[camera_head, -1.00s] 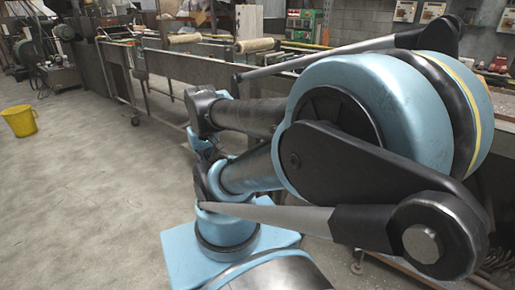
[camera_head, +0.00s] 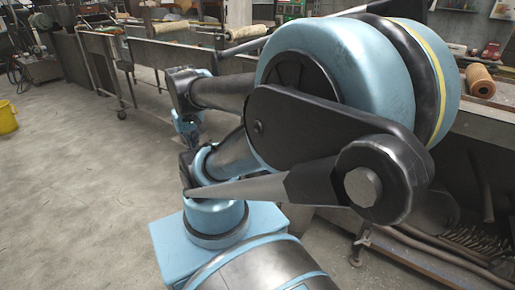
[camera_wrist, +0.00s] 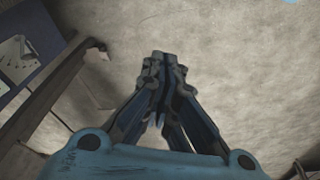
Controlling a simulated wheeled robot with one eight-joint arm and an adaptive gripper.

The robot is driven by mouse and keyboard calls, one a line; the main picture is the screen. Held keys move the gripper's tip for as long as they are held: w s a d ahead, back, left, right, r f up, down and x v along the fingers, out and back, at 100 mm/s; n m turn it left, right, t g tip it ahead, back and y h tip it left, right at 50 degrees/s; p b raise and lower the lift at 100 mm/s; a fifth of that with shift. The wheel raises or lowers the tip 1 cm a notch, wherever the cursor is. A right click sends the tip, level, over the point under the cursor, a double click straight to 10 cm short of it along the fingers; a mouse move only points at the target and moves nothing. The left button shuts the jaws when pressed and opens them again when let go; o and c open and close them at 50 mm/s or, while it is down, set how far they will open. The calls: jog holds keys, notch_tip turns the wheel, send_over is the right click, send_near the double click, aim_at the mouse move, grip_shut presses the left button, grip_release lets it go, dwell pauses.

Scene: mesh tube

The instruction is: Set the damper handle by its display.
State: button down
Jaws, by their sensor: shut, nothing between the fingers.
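No damper handle and no display can be made out in either view. In the wrist view my gripper (camera_wrist: 164,60) points out over a bare, pale grey floor. Its two fingers are together at the tips with nothing between them. In the head view my own blue and black arm fills the middle and right and hides much of what is behind it.
A long metal workbench (camera_head: 155,55) runs behind my arm, with rolls on top, including a brown roll (camera_head: 480,80) at the right. A yellow bucket (camera_head: 7,118) stands at the left edge. Open concrete floor (camera_head: 80,190) lies to the left.

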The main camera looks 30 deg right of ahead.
jog(key=w+d+m+g+h, duration=0.15)
jog(key=w+d+m, duration=0.25)
jog(key=w+d, duration=0.6)
jog(key=w+d+m+g+h, duration=0.1)
jog(key=w+d+m+h, duration=0.15)
jog(key=w+d, duration=0.8)
jog(key=w+d+f+m+g+h, duration=0.1)
jog(key=w+d+f+m, duration=0.2)
jog(key=w+d+f, duration=0.35)
jog(key=w+d+f+m+g+h, duration=0.1)
jog(key=w+d+f+m, duration=0.2)
jog(key=f, duration=0.6)
jog(key=w+d+f+m+g, duration=0.1)
jog(key=w+d+f+m, duration=0.1)
jog(key=w+d+f, duration=0.5)
jog(key=s+d+f, duration=0.6)
jog(key=s+f, duration=0.2)
jog(key=shift+s+d+f+h, duration=0.2)
jog(key=shift+d+h, duration=0.1)
jog(key=shift+d+g, duration=0.1)
jog(key=shift+g, duration=0.15)
